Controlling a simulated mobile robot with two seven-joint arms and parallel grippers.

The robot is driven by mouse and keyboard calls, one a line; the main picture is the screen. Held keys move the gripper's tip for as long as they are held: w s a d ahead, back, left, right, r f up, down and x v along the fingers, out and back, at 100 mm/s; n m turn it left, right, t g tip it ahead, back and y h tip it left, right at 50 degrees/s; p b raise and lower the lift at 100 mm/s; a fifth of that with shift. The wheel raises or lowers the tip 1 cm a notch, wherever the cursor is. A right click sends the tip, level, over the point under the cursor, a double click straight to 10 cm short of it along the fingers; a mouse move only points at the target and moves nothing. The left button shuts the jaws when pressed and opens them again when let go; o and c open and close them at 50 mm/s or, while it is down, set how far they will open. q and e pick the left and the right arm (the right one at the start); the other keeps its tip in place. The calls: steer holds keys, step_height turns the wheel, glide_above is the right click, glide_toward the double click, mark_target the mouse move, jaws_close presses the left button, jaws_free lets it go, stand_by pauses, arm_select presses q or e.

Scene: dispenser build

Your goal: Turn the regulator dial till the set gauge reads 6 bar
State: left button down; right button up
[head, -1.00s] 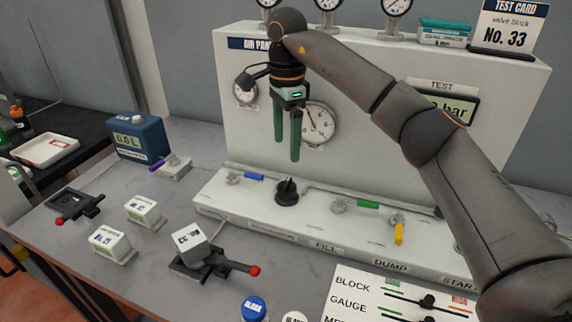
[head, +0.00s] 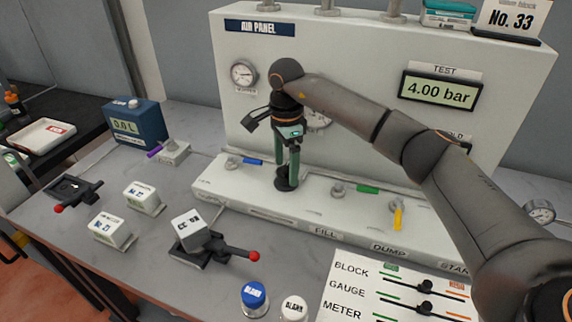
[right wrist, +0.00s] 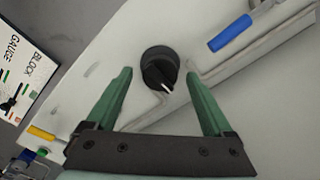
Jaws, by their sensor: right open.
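The regulator dial is a round black knob (right wrist: 160,68) with a white pointer mark in the right wrist view; it also shows on the panel's ledge in the head view (head: 286,183). My right gripper (head: 287,170) is open, with its green fingers pointing down around the dial's place. In the right wrist view its fingertips (right wrist: 158,72) stand on either side of the dial, apart from it. The large gauge (head: 318,118) on the panel is mostly hidden behind my right arm, so its reading cannot be seen. My left gripper is not in view.
The test display (head: 440,90) reads 4.00 bar. A blue-handled valve (head: 250,161) stands left of the dial, a green-handled one (head: 362,188) right of it, then a yellow one (head: 398,218).

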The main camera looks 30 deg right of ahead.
steer(key=shift+f, duration=0.3)
steer(key=c, duration=1.4)
steer(key=shift+o, duration=0.2)
